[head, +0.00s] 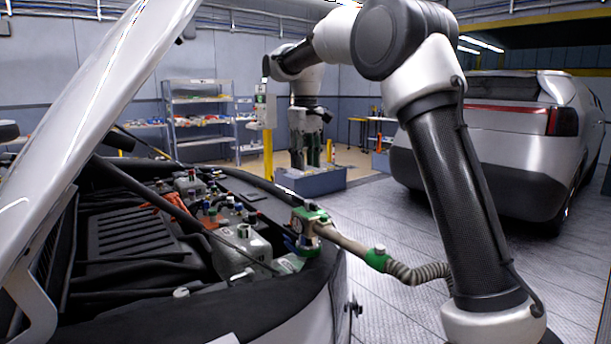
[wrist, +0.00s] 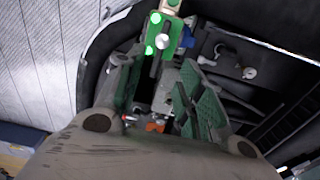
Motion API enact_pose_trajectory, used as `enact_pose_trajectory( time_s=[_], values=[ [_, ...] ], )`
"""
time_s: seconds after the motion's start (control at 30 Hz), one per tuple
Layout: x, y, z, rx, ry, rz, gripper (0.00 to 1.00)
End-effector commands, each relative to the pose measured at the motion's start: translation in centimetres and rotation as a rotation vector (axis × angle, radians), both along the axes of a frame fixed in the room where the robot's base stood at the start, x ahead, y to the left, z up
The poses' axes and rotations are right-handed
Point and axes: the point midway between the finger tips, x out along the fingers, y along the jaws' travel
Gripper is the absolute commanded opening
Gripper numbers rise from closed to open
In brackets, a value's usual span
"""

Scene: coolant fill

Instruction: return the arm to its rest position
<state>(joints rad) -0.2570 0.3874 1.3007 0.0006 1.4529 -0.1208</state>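My gripper (head: 313,152) hangs pointing down from my raised forearm, beyond the car's front edge in the head view. In the wrist view my gripper (wrist: 155,85) has its two green-padded fingers spread, with nothing between them. The fill nozzle (head: 312,222), green with a metal body, sits at the front edge of the engine bay, apart from my gripper. A corrugated hose (head: 415,272) runs from it to the right, partly behind my arm. The nozzle (wrist: 165,35) also shows in the wrist view, past the fingertips, with two green lights.
The open hood (head: 95,110) of the car rises at left over the engine bay (head: 130,235). A grey-blue box (head: 310,182) stands on the floor behind my gripper. A yellow post (head: 268,155), shelves (head: 200,115) and a second car (head: 490,140) stand farther back.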

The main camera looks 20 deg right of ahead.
Motion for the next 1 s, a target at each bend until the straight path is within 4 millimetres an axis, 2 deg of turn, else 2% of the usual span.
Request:
enact_pose_trajectory(
  time_s=[0.37,0.47,0.57,0.63,0.77,0.87,1.0],
  values=[
    [0.0,0.0,0.5,0.000,0.000,-0.001,0.37],
    [0.7,0.2,0.5,0.008,-0.029,-0.014,0.37],
    [0.2,0.1,-2.5,0.005,-0.014,-0.034,0.37],
    [-1.4,-0.4,-4.3,0.001,-0.003,-0.047,0.37],
    [-6.5,-2.7,-5.2,0.006,-0.018,-0.092,0.37],
    [-11.1,-4.9,-5.3,0.013,-0.044,-0.131,0.37],
    [-18.2,-8.1,-5.6,0.026,-0.092,-0.190,0.37]
  ],
)
